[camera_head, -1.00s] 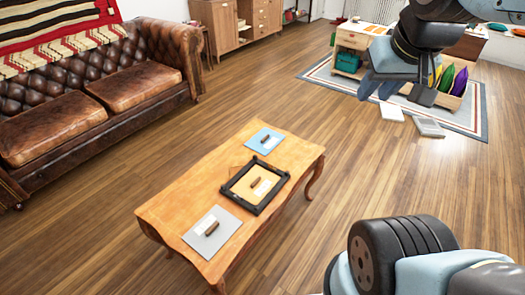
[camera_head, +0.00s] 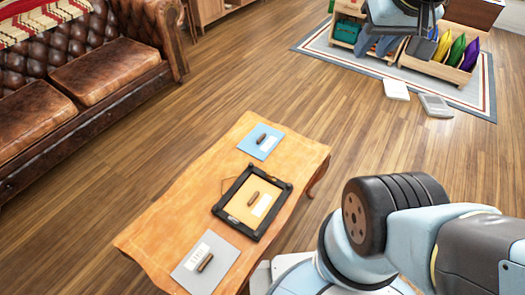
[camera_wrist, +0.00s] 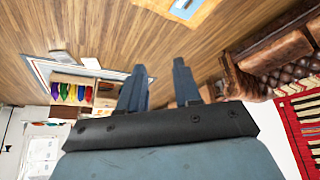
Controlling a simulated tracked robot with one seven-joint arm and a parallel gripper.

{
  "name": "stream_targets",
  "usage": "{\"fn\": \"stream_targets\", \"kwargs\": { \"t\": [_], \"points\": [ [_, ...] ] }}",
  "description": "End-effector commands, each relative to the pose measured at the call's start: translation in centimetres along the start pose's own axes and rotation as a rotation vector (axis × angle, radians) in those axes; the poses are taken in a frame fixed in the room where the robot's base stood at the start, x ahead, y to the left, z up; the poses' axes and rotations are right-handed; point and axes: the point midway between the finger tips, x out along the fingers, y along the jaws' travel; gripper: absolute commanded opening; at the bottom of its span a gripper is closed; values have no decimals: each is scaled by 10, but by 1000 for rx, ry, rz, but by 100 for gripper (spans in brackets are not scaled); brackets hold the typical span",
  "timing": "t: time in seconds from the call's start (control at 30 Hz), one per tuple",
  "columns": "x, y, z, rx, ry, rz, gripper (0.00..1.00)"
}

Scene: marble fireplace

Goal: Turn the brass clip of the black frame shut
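The black frame (camera_head: 273,213) lies flat on the middle of the wooden coffee table, with a tan panel (camera_head: 241,209) inside it. A short brown piece and a white label sit on the panel. The brass clip is too small to make out surely; a small pale mark shows on the frame's near left side. My gripper (camera_head: 377,47) is in the air at the top of the head view, far from the frame. In the wrist view its two fingers (camera_wrist: 160,85) stand apart with nothing between them. The frame is not seen in the wrist view.
The coffee table (camera_head: 165,225) also bears a blue panel (camera_head: 255,150) and a grey panel (camera_head: 222,257), each with a brown piece. A leather sofa (camera_head: 110,75) stands left. Two flat pale objects lie on the floor near a rug (camera_head: 480,98). Floor between is clear.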

Motion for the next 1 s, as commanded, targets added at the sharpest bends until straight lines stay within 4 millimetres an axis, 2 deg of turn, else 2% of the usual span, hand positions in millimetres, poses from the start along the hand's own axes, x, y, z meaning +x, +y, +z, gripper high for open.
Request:
{"fn": "stream_targets", "kwargs": {
  "t": [0.37, 0.53, 0.77, 1.0],
  "points": [
    [0, 0, -1, -2, -3, -1, 33],
    [12, -2, -14, -31, -36, -6, 33],
    [49, -13, -46, -114, -125, -19, 33],
    [99, -33, -75, -211, -218, -31, 33]
  ]
}}
